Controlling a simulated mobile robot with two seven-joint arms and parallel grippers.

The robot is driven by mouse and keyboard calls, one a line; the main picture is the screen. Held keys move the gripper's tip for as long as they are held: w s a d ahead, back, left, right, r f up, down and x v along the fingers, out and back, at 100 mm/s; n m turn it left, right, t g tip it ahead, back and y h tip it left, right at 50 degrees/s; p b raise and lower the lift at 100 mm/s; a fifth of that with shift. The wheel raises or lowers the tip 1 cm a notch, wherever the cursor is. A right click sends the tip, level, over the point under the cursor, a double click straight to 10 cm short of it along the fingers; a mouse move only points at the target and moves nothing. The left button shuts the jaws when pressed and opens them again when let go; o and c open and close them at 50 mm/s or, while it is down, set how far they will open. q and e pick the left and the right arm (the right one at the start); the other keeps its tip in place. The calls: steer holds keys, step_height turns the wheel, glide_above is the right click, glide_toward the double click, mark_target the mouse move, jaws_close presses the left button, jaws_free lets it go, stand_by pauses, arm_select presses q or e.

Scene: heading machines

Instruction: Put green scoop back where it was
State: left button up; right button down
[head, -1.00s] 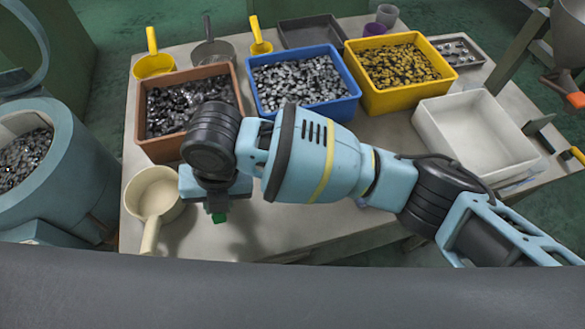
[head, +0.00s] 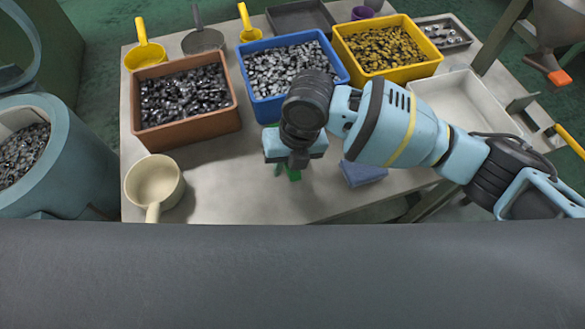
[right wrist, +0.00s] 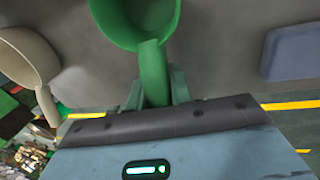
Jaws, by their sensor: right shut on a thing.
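The green scoop (right wrist: 152,72) is in my right gripper (right wrist: 155,92), which is shut on its handle in the right wrist view. Its round bowl is at the top of that view, cut by the edge. In the head view only small green bits of the scoop (head: 293,174) show below my right gripper (head: 288,162); the rest is hidden by the gripper. The gripper is over the bare front part of the table, in front of the blue bin (head: 262,114). I cannot tell whether the scoop touches the table. My left gripper is not in view.
A cream scoop (head: 154,182) lies at the table's front left. A brown bin (head: 190,138), a yellow bin (head: 385,73) and a white tray (head: 470,100) stand behind or right. A blue block-like item (head: 363,173) lies right of the gripper. Table (head: 230,180) between is clear.

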steer(key=shift+w+d, duration=0.1)
steer(key=shift+d, duration=0.1)
steer(key=f, duration=0.1)
steer(key=d+f, duration=0.1)
steer(key=shift+w+f, duration=0.15)
steer(key=shift+f, duration=0.15)
steer(key=shift+a+f, duration=0.1)
steer(key=shift+f, duration=0.4)
steer(key=shift+f, duration=0.2)
steer(key=c, duration=1.3)
jaws_free()
steer(key=shift+o, duration=0.2)
steer(key=v, duration=1.2)
steer(key=shift+r+p, duration=0.25)
steer(key=shift+p, duration=0.2)
